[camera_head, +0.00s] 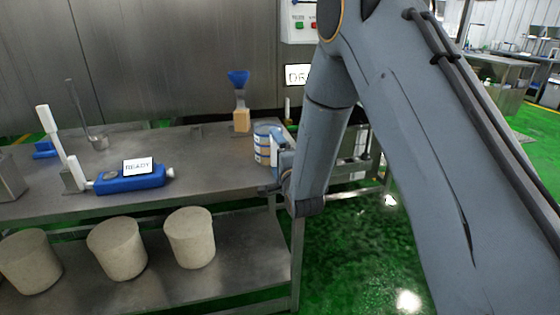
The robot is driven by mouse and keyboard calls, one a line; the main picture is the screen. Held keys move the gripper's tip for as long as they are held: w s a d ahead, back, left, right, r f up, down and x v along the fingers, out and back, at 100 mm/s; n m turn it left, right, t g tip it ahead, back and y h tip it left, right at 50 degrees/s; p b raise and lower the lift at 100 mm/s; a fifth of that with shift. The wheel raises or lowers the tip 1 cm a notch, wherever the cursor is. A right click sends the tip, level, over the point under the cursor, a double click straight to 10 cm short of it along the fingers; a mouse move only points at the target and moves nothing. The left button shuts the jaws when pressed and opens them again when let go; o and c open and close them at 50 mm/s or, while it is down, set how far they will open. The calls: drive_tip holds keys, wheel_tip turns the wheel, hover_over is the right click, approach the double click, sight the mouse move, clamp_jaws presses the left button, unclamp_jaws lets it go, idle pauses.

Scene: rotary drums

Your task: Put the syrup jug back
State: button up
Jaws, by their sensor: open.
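A jug-like container (261,148) with blue, white and tan bands stands upright at the right end of the steel table. I take it to be the syrup jug; no label can be read. My gripper (275,176) is at its right, near side, by the table's right edge. The gripper is open. A pale upright part shows between the jug and my gripper, and I cannot tell if it is a handle. My wrist hides part of the jug's right side, and whether the fingers touch it is unclear.
The steel table (205,170) has clear room in its middle. A blue device reading READY (130,178), a blue funnel over a tan block (240,118) and a ladle (97,138) stand on it. Several grey pots (118,248) sit on the lower shelf. A control box hangs behind.

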drive_tip(key=b+v, duration=0.3)
drive_tip(key=v, duration=0.9)
drive_tip(key=s+d+f+n+g+h, duration=0.2)
drive_tip(key=s+d+f+n+g, duration=0.15)
drive_tip(key=d, duration=0.25)
drive_tip(key=s+d+f+n+g+h, duration=0.2)
drive_tip(key=d+f+n+g, duration=0.1)
drive_tip(key=d+n+g, duration=0.15)
drive_tip(key=s+d+n+g, duration=0.3)
drive_tip(key=s+d+g, duration=0.1)
drive_tip(key=s, duration=0.6)
drive_tip(key=s+d+n+g+h, duration=0.1)
drive_tip(key=s+d+n+g, duration=0.2)
drive_tip(key=s, duration=0.8)
drive_tip(key=shift+s+d+r+g+h+p, duration=0.25)
drive_tip(key=shift+d+r+g, duration=0.2)
drive_tip(key=shift+d+g, duration=0.55)
drive_tip(key=shift+a, duration=0.15)
